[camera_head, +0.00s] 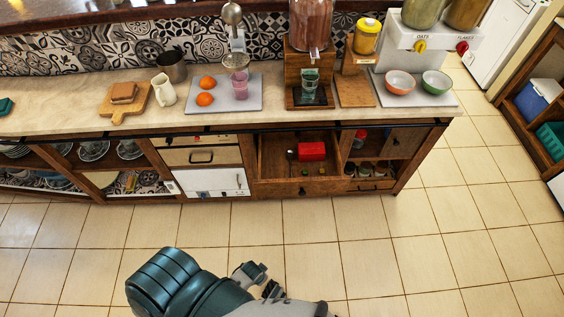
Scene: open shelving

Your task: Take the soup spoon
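I cannot make out a soup spoon for certain. An open wooden drawer (270,158) sits below the counter, right of centre. It holds a red box-like object (312,151) and a few small dark or thin items (291,157) too small to identify. My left arm, teal and grey, shows at the bottom of the view. Its gripper (270,278) is low over the floor, well in front of the cabinets and away from the drawer. Its two dark fingers look apart with nothing between them. My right gripper does not show.
The counter (200,120) carries a cutting board (125,104), a white jug (163,90), oranges on a grey board, drink and cereal dispensers, and two bowls (400,82). Open shelves with dishes lie below left, jars below right. The tiled floor (400,240) is clear.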

